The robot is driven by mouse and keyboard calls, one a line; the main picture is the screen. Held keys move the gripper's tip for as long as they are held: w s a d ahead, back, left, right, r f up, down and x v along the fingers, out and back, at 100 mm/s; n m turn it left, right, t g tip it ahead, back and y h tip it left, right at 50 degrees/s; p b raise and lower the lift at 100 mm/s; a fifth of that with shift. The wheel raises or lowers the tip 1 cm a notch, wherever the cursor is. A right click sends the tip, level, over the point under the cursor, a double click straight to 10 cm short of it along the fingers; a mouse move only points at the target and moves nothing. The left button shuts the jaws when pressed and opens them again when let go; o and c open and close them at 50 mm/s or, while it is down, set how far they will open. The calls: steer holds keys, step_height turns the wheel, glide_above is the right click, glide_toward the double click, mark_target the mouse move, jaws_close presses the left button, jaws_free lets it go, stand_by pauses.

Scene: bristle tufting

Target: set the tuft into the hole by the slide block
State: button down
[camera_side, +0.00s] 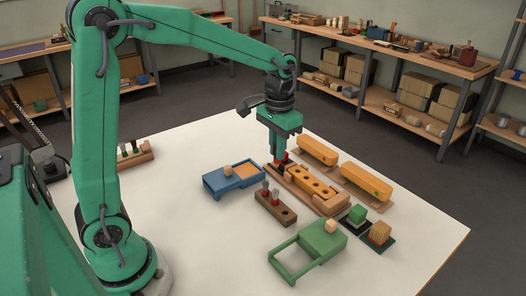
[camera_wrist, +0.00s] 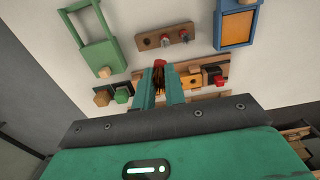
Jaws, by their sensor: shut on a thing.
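My gripper (camera_side: 279,163) points down at the far left end of the long wooden block with holes (camera_side: 325,196). In the wrist view, my gripper (camera_wrist: 160,92) is shut on a tuft (camera_wrist: 158,78) with brown bristles and a red end. The tuft is mostly hidden by the fingers in the side view. Several dark holes show along the block's top. Small black and red parts sit at the block's end beside my fingers. I cannot tell which part is the slide block, nor whether the tuft touches a hole.
A small rack (camera_side: 275,209) holds two grey-bristled tufts and has an empty hole. A blue tray (camera_side: 222,184) and a green frame (camera_side: 290,266) stand nearby. Two orange blocks (camera_side: 318,151) lie behind. A green cube (camera_side: 357,214) and a tan brush block (camera_side: 380,232) stand at right.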

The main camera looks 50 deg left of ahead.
steer(key=w+a+f, duration=0.2)
steer(key=w+a, duration=0.1)
steer(key=w, duration=0.4)
steer(key=w+a+f, duration=0.2)
steer(key=w+a, duration=0.1)
steer(key=w, duration=0.4)
steer(key=shift+a+f, duration=0.25)
steer(key=shift+a, duration=0.1)
steer(key=shift+f, duration=0.2)
steer(key=shift+f, duration=3.25)
steer(key=shift+f, duration=0.95)
stand_by(0.6)
